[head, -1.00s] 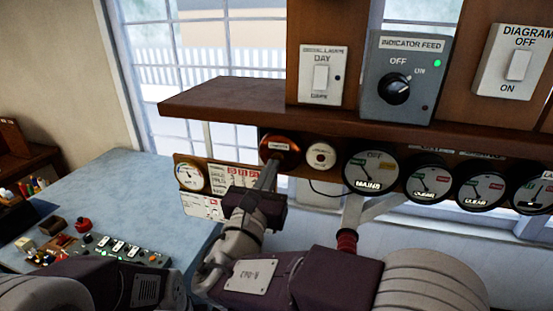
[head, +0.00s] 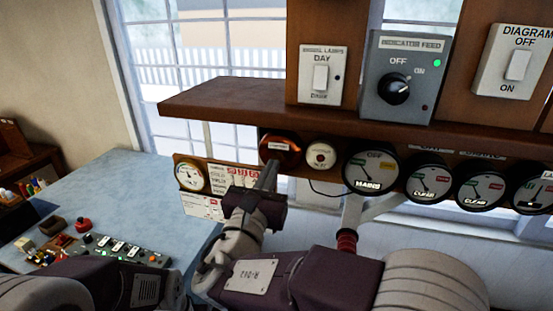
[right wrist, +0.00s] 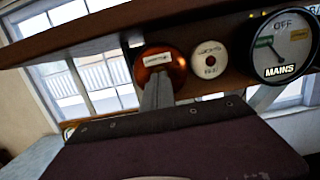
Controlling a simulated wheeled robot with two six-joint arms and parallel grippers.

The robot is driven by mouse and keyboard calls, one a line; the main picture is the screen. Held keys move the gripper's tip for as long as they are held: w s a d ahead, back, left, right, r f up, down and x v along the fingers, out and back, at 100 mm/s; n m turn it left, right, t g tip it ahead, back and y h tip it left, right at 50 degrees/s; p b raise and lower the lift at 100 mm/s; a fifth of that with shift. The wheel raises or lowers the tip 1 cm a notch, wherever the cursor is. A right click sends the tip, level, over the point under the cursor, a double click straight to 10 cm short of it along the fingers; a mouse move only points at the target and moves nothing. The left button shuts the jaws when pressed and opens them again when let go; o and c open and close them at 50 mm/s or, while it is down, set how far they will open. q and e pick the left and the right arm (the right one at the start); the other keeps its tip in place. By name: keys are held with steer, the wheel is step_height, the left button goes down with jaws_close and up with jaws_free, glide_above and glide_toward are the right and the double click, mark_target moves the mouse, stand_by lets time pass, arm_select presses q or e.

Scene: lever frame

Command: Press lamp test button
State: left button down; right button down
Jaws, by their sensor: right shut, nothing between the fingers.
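My right gripper (head: 271,170) is shut and empty, its narrow fingers pointing up at the panel under the wooden shelf. An orange-red dome (head: 279,146) with a small white label is just beyond the fingertips; I cannot tell whether they touch it. A round white piece with a small red centre (head: 321,155) sits just right of the dome. I cannot read either label well enough to say which is the lamp test button. In the right wrist view the fingers (right wrist: 157,90) overlap the lower part of the orange dome (right wrist: 160,72). My left gripper is not in view.
The wooden shelf (head: 230,101) juts out above the fingers. Several dials, starting with the MAINS dial (head: 371,167), run to the right. A small gauge (head: 191,175) is at the left. The indicator feed box (head: 403,78) stands above the shelf. A button console (head: 125,250) lies lower left.

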steer(key=shift+w, duration=0.1)
steer(key=v, duration=0.5)
steer(key=shift+r, duration=0.4)
stand_by(0.9)
steer(key=shift+b, duration=0.3)
